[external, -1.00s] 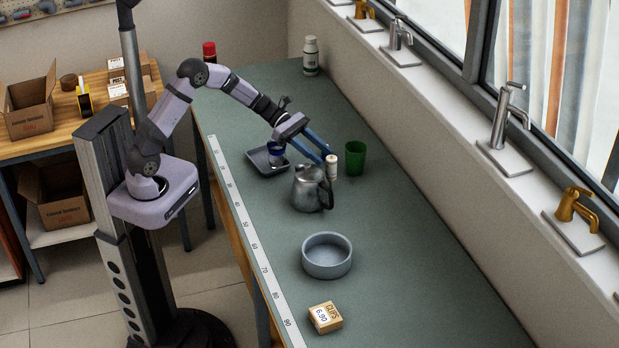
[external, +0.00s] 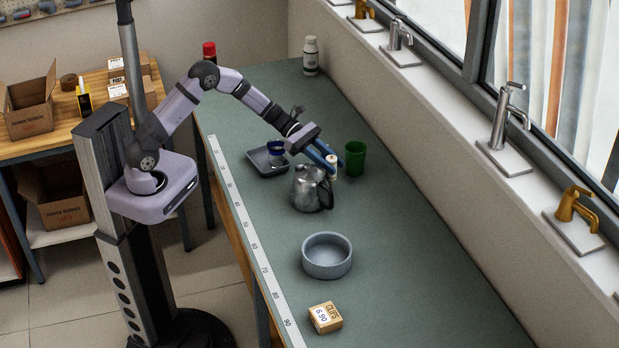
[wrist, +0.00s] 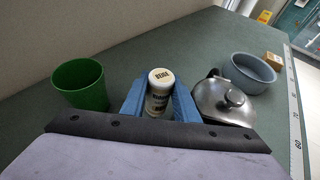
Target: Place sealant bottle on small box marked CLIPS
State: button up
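The sealant bottle (external: 333,171), small and white with a pale cap, stands upright behind the metal kettle; it also shows in the wrist view (wrist: 159,92). My gripper (external: 326,160) has come down around it. In the wrist view, its blue fingers (wrist: 159,99) press against both sides of the bottle, so it looks shut on it. Whether the bottle's base touches the bench is hidden. The small CLIPS box (external: 326,317), tan with a white price label, sits at the near end of the bench and shows at the far right in the wrist view (wrist: 274,61).
The kettle (external: 307,189) stands close in front of the bottle, and a green cup (external: 355,158) is beside it. A grey round bowl (external: 327,271) lies between kettle and CLIPS box. A grey tray (external: 260,167) holds a blue item. The bench's right side is clear.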

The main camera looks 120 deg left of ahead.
grip_shut()
notch_tip(320, 180, up, 10)
jog(key=shift+r+b, duration=0.1)
jog(key=shift+b, duration=0.65)
